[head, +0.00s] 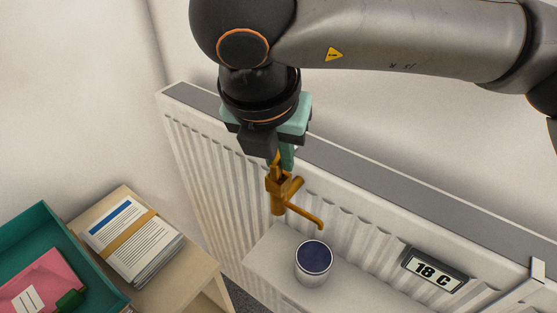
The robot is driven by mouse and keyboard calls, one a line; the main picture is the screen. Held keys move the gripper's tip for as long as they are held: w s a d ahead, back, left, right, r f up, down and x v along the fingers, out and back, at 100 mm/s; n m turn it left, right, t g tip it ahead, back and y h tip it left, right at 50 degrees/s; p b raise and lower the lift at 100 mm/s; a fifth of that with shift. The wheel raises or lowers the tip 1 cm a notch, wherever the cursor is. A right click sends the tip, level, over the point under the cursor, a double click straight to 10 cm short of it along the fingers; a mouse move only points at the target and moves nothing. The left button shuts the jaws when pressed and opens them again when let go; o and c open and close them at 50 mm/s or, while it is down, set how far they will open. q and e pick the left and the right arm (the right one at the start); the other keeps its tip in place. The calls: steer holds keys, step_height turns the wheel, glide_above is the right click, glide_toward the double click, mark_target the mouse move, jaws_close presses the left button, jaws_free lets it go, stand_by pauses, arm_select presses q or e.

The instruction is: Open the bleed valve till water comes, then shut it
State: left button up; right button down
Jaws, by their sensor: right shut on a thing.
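The brass-coloured bleed valve (277,198) stands at the radiator's (205,150) front, its thin spout (305,215) angled down to the right. My right gripper (276,156) comes down from above and is shut on the top of the valve; the fingers hide the part they grip. No stream of water shows at the spout tip. A white cup (313,277) with a dark blue inside stands below the spout on a pale ledge (270,262). I cannot tell whether the cup holds water. My left gripper is out of view.
A display (434,270) reading 18 C is on the radiator at right. A wooden stand (195,268) at lower left bears a strapped paper stack (133,235). Beside it is a teal tray (35,225) with a pink item (40,285). My right arm spans the top.

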steer(key=n+y+b, duration=0.1)
steer(key=n, duration=0.1)
steer(key=shift+f+n+b, duration=0.15)
steer(key=shift+n+b, duration=0.25)
steer(key=shift+n+y+b, duration=0.4)
steer(key=shift+n+b, duration=0.15)
steer(key=shift+n, duration=0.35)
steer(key=shift+n+y+b, duration=0.4)
steer(key=shift+n, duration=1.3)
steer(key=shift+n+y, duration=0.4)
steer(key=shift+n, duration=0.4)
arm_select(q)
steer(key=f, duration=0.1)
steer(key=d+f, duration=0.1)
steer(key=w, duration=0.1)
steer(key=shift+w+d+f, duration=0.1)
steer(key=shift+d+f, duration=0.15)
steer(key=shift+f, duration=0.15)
